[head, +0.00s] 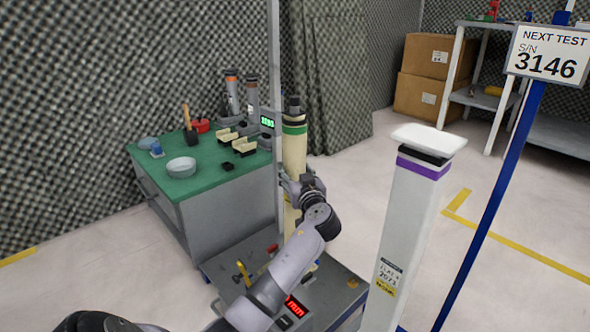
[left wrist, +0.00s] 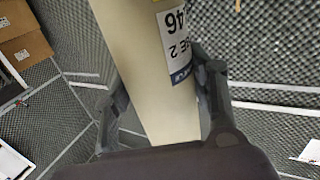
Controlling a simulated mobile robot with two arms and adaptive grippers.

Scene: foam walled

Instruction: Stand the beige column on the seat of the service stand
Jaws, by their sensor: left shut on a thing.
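The beige column (head: 294,152) has a green band and a dark cap near its top. It looks upright beside a tall grey post (head: 276,60). My left gripper (head: 294,188) is shut on the column's middle. In the left wrist view the beige column (left wrist: 150,60) runs between the two fingers (left wrist: 160,105), with an upside-down label ending in "46". The column's foot is hidden by my arm, so I cannot tell whether it rests on anything. A low grey platform (head: 232,262) with a red display lies below; I cannot tell whether it is the service stand's seat.
A white column (head: 408,225) with a purple band and a white top stands close on the right. A blue post carries a "NEXT TEST S/N 3146" sign (head: 548,55). A green-topped bench (head: 190,190) holds bowls and tools at left. Boxes (head: 428,70) and shelving stand behind.

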